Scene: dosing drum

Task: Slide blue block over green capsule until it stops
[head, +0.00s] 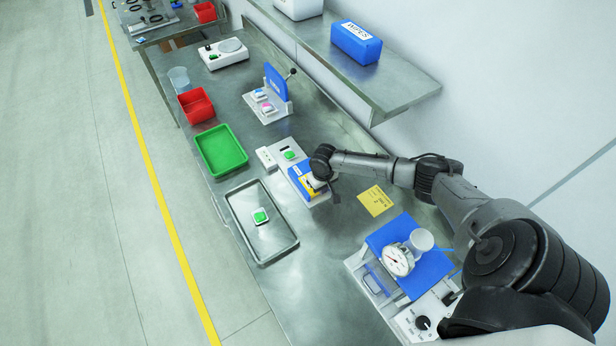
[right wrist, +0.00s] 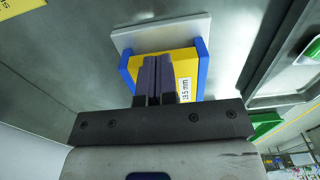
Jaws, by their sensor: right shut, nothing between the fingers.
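The blue block (head: 297,172), with a yellow face, sits on a white base plate (head: 282,148) in the middle of the bench. The green capsule (head: 289,155) lies on the same plate, just beyond the block and uncovered. My right gripper (head: 318,183) is at the block's near side. In the right wrist view its shut fingers (right wrist: 158,78) are in front of the block's yellow face (right wrist: 185,68), between blue side walls (right wrist: 203,70). I cannot tell whether the fingertips touch the face. My left gripper is not in view.
A green tray (head: 221,168) and red bin (head: 195,106) stand further back. A yellow note (head: 375,200) and a dial gauge fixture (head: 398,262) are nearer me.

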